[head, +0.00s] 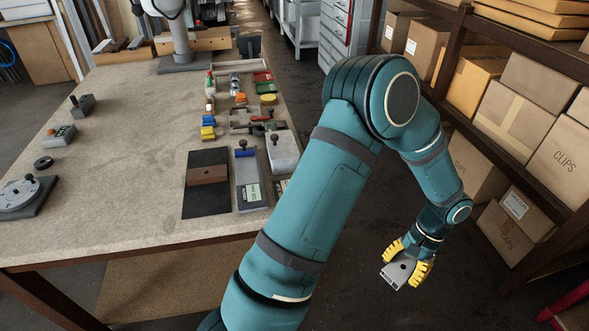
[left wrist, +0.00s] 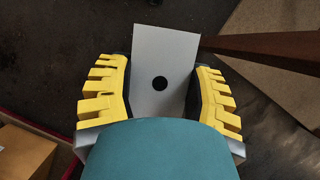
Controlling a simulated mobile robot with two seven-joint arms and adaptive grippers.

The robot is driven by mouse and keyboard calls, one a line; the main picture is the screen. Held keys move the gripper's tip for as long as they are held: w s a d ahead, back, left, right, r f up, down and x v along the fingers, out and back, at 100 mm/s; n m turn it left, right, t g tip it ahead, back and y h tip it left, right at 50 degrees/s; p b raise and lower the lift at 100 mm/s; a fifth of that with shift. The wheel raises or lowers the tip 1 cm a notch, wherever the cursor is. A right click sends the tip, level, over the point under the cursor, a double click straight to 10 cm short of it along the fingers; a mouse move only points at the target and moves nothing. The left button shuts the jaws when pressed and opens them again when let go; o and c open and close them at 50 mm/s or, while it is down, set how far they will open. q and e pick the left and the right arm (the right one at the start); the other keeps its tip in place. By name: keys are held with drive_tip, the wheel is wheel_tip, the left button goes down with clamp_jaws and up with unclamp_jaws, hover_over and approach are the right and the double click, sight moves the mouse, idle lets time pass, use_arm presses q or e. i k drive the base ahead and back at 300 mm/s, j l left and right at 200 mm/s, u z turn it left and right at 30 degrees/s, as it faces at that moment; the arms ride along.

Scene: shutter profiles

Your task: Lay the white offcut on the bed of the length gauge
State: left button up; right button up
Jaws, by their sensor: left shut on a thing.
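My left gripper (head: 406,268) is shut on a flat, pale grey-white offcut (head: 394,275). It is held out over the floor to the right of the bench, well away from the bench top. In the left wrist view the offcut (left wrist: 165,45) stands between the yellow fingers, with a dark round spot or hole near its middle. A long grey fixture with a blue piece, a black knob and a label, which looks like the length gauge (head: 248,175), lies near the bench's front right corner. Its visible bed looks bare. My right gripper is not in view.
Left of the gauge is a black mat (head: 206,205) with a brown block (head: 207,174). Right of it is a grey block with a knob (head: 282,152). Small coloured parts lie behind. Shelves with cardboard boxes (head: 518,115) stand right of my arm. The bench's middle is clear.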

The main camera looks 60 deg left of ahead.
sight(248, 173)
drive_tip(key=j+z, duration=0.1)
drive_tip(key=z, duration=0.25)
drive_tip(key=k+z, duration=0.15)
drive_tip(key=z, duration=0.25)
drive_tip(key=k+j+z, duration=0.1)
drive_tip(key=z, duration=0.25)
drive_tip(key=k+u, duration=0.2)
drive_tip(key=u, duration=0.15)
drive_tip(key=k+u, duration=0.15)
drive_tip(key=u, duration=0.15)
drive_tip(key=k+j+u, duration=0.1)
drive_tip(key=u, duration=0.25)
drive_tip(key=k+j, duration=0.05)
drive_tip(key=k, duration=0.05)
